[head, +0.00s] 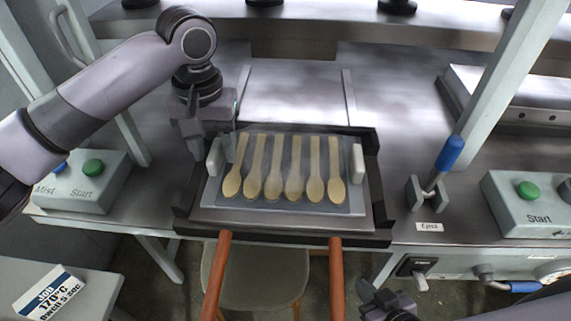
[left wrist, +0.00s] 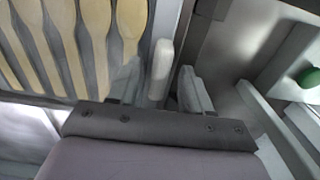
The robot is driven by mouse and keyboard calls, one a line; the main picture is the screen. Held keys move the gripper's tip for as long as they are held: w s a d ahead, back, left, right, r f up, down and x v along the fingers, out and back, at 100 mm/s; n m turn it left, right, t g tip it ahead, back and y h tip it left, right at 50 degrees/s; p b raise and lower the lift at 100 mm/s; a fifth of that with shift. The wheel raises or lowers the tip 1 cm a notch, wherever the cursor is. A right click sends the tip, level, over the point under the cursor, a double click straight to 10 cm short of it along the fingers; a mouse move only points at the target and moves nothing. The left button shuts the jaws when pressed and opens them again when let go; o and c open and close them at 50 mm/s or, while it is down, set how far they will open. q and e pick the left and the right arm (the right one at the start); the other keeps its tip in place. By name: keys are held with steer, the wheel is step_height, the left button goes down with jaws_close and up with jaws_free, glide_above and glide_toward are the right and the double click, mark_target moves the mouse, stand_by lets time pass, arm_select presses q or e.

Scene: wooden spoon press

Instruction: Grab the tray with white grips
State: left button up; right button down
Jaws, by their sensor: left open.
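The tray (head: 290,212) is a grey metal plate in a dark frame, with several wooden spoons (head: 273,180) lying side by side on it. A white grip stands at each side: the left white grip (head: 215,157) and the right white grip (head: 358,163). My left gripper (head: 212,150) is open at the left grip. In the left wrist view, the white grip (left wrist: 160,72) stands between the two fingers (left wrist: 158,88), which look apart from it. My right gripper (head: 383,300) is partly in view at the bottom edge, away from the tray; its jaws are unclear.
Two orange-brown handles (head: 336,275) stick out in front of the dark frame (head: 382,215). A blue-handled lever (head: 450,153) and a post stand to the right. Start boxes with green buttons (head: 92,168) sit at both sides. A stool (head: 255,275) is below.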

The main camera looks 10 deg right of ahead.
arm_select(q)
jaws_close()
stand_by(0.3)
